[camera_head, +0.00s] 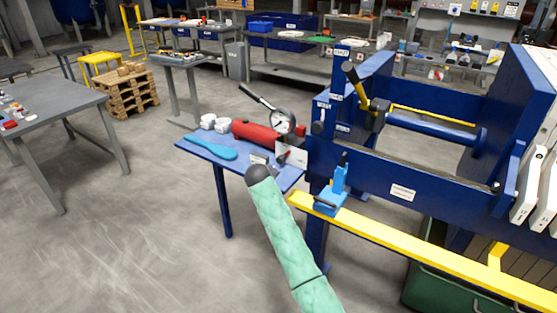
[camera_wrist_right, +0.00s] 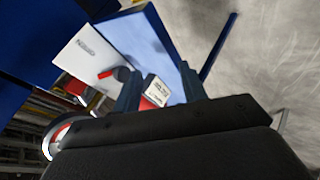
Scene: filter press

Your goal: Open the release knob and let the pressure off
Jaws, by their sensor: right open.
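The red hand pump (camera_head: 258,132) lies on a small blue side table, with its lever raised and a round gauge (camera_head: 281,121) on it. A white plate (camera_head: 294,156) stands at the pump's right end. In the right wrist view the plate (camera_wrist_right: 95,50) reads "OPEN" and carries a dark round knob (camera_wrist_right: 122,73) with a red pointer. My right gripper (camera_wrist_right: 159,68) is open; the knob sits near its left finger, and I cannot tell whether they touch. In the head view my dark wrist end hides the fingers. My left gripper is not in view.
The blue press frame (camera_head: 420,180) and yellow rail (camera_head: 420,245) stand to the right. A blue clamp-like device (camera_head: 333,195) sits on the rail.

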